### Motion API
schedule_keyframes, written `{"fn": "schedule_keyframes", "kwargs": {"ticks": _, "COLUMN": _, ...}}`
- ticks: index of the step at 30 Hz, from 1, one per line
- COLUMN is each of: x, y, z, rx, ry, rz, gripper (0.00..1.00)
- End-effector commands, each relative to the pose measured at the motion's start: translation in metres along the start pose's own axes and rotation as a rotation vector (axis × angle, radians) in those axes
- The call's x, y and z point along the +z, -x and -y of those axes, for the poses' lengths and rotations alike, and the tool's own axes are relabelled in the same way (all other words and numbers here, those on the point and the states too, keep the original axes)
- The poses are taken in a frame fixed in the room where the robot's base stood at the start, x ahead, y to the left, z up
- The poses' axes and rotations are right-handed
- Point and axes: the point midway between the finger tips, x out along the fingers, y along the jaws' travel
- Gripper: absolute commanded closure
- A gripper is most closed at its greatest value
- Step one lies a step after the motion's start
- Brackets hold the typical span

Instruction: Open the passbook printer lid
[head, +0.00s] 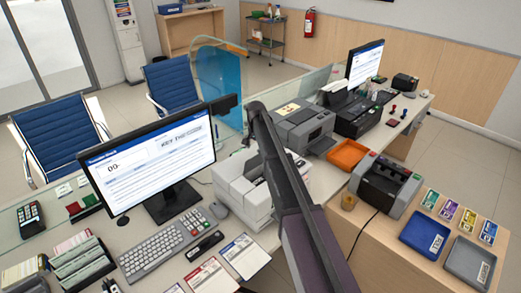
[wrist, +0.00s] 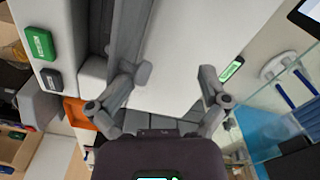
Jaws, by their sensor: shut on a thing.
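The passbook printer appears to be the white box-shaped machine (head: 238,192) on the counter in the head view, partly hidden behind my arm. In the wrist view a broad pale panel (wrist: 185,32), which looks like its lid, fills the upper middle. My gripper (wrist: 176,75) has one finger on each side of this panel and is shut on it. The finger contact and the panel's lower edge are hard to make out. How far the lid is raised cannot be told. My gripper is hidden in the head view.
A monitor (head: 150,150) and keyboard (head: 165,247) stand left of the white machine. A grey printer (head: 303,127), an orange tray (head: 347,154) and a grey machine (head: 385,184) stand to its right. A glass screen (head: 300,88) runs behind. Counter space around is tight.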

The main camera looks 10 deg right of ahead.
Motion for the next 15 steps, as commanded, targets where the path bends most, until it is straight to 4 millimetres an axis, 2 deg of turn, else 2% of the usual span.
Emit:
{"fn": "schedule_keyframes", "kwargs": {"ticks": 4, "x": -0.004, "y": -0.004, "z": 0.01, "rx": -0.01, "ry": 0.003, "rz": -0.003, "gripper": 0.67}}
{"fn": "schedule_keyframes", "kwargs": {"ticks": 7, "x": -0.005, "y": -0.006, "z": 0.014, "rx": -0.01, "ry": 0.003, "rz": -0.003, "gripper": 0.71}}
{"fn": "schedule_keyframes", "kwargs": {"ticks": 8, "x": -0.006, "y": -0.006, "z": 0.015, "rx": -0.01, "ry": 0.003, "rz": -0.003, "gripper": 0.76}}
{"fn": "schedule_keyframes", "kwargs": {"ticks": 10, "x": -0.006, "y": -0.007, "z": 0.016, "rx": -0.01, "ry": 0.002, "rz": -0.002, "gripper": 1.0}}
{"fn": "schedule_keyframes", "kwargs": {"ticks": 15, "x": -0.006, "y": -0.008, "z": 0.019, "rx": -0.009, "ry": 0.001, "rz": -0.001, "gripper": 1.0}}
